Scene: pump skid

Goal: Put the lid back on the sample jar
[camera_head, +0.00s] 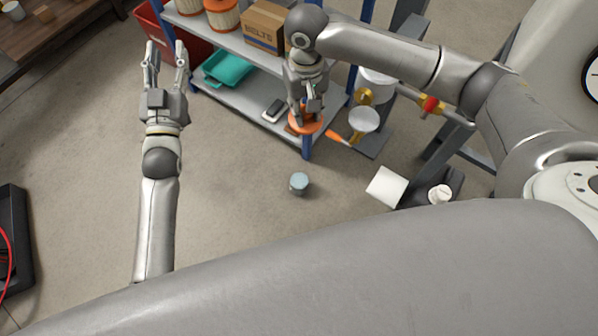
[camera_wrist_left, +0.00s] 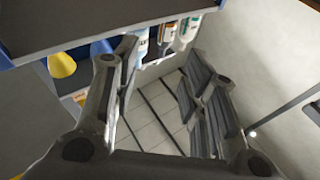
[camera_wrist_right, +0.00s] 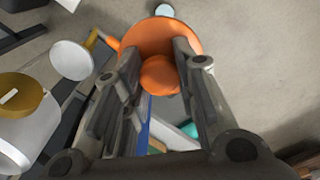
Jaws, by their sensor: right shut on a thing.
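My right gripper (camera_head: 305,120) is shut on an orange round lid (camera_head: 298,128), beside the front post of the shelf. In the right wrist view the fingers close on the knob of the orange lid (camera_wrist_right: 150,35), with its wide disc beyond. A small blue-grey jar (camera_head: 299,183) stands on the floor below and in front, apart from the lid; I cannot tell whether it is the sample jar. It also shows at the top of the right wrist view (camera_wrist_right: 164,10). My left gripper (camera_head: 167,50) is open and empty, off to the left of the shelf.
The shelf unit (camera_head: 225,95) holds orange-topped filters, a cardboard box (camera_head: 265,27) and a teal tray (camera_head: 227,68). Valves and pipework (camera_head: 430,104) stand to the right, with a white block (camera_head: 386,187) on the floor. The floor in the middle is mostly clear.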

